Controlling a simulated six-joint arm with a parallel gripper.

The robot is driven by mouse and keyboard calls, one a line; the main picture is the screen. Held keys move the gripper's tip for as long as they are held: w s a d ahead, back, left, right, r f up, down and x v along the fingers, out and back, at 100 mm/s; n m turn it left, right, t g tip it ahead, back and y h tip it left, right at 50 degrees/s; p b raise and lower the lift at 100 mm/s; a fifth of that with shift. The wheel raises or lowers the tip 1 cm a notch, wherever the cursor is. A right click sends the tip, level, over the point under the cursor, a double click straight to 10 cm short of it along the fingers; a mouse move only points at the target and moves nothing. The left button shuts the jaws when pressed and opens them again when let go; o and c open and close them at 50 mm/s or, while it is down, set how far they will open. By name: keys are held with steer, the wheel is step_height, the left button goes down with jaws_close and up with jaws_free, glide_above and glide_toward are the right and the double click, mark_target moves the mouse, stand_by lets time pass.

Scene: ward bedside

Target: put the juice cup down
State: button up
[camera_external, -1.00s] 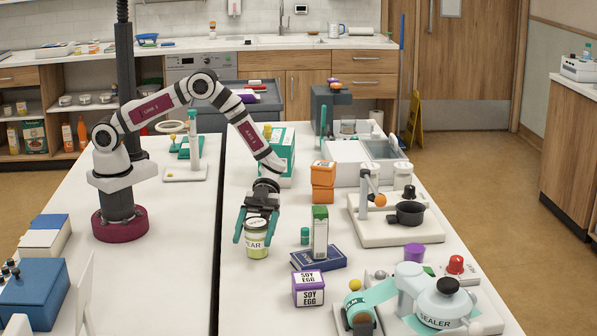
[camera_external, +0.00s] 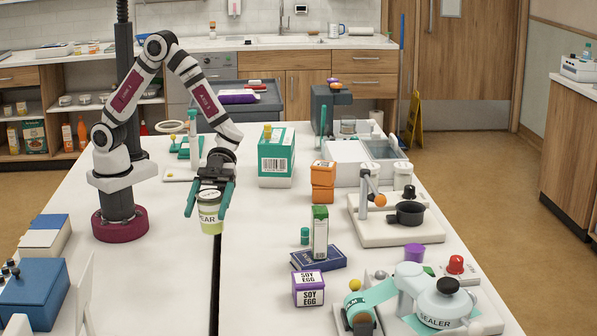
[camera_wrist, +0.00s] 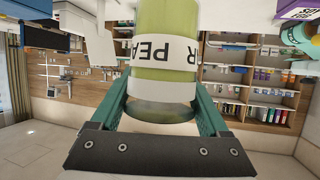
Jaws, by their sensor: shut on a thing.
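The cup is upright in the external view, near the dark gap between the two white tables (camera_external: 260,215), and looks held above the surface. In the wrist view the cup (camera_wrist: 163,75) fills the space between the fingers, with its label upside down.
The left table's front middle (camera_external: 150,270) is clear.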

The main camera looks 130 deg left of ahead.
steer(key=w+d+n+t+y, duration=0.2)
steer(key=w+d+n+t, duration=0.1)
steer(key=w+d, duration=0.95)
steer(key=shift+w+a+f, duration=1.15)
steer(key=shift+a+f, duration=0.2)
steer(key=shift+f, duration=0.45)
steer(key=shift+w+a+f, duration=1.15)
steer(key=shift+a+f, duration=0.25)
steer(key=shift+f, duration=0.35)
steer(key=shift+w+a+f, duration=1.15)
steer(key=shift+a+f, duration=0.2)
steer(key=shift+f, duration=0.45)
steer(key=shift+f+g, duration=0.1)
steer(key=shift+g, duration=0.2)
steer(key=o, duration=1.4)
